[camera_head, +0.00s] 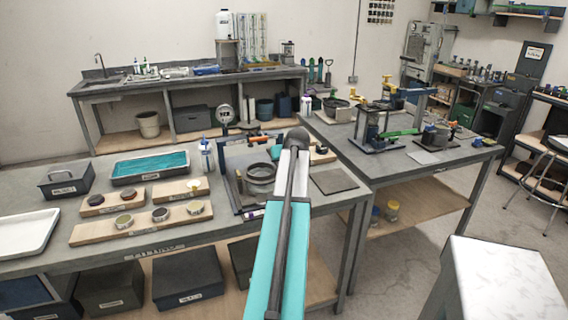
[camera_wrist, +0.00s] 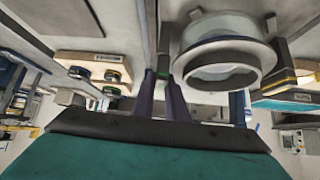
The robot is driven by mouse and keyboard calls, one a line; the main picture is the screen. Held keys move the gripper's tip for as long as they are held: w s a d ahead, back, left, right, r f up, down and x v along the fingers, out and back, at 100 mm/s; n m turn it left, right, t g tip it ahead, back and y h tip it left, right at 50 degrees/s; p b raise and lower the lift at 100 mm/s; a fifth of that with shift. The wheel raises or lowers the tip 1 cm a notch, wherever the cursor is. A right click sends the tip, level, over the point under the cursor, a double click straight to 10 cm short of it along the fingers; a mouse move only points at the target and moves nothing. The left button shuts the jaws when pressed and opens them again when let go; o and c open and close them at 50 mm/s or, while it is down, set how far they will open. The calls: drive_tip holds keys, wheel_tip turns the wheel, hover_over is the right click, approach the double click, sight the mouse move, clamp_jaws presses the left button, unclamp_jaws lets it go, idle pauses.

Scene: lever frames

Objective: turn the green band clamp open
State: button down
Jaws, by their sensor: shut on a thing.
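In the wrist view the two dark fingers of my gripper (camera_wrist: 163,82) are close together, shut on a small green piece (camera_wrist: 162,72). I take this piece to be the handle of the green band clamp; most of it is hidden between the fingers. A large grey ringed cylinder (camera_wrist: 222,62) is right beside the fingers. In the head view the cylinder (camera_head: 260,175) stands on a dark fixture on the near bench. My own arm hides the gripper there, and I cannot tell the clamp's angle.
Wooden boards with round discs (camera_head: 142,222) lie left of the fixture. A teal-filled tray (camera_head: 150,168) is behind them. An upright post with a dial gauge (camera_head: 226,115) stands behind the fixture. Another bench (camera_head: 455,158) with a green-levered fixture (camera_head: 398,133) is at right.

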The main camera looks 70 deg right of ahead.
drive_tip(key=shift+n+t+y, duration=0.3)
drive_tip(key=shift+n+t, duration=0.1)
drive_tip(key=shift+n, duration=0.2)
drive_tip(key=c, duration=1.8)
unclamp_jaws()
drive_tip(key=shift+o, duration=0.2)
drive_tip(key=shift+a, duration=0.1)
drive_tip(key=b+v, duration=0.2)
drive_tip(key=v, duration=1.1)
drive_tip(key=shift+a+r, duration=0.15)
drive_tip(key=shift+r, duration=0.15)
drive_tip(key=shift+s+r, duration=0.15)
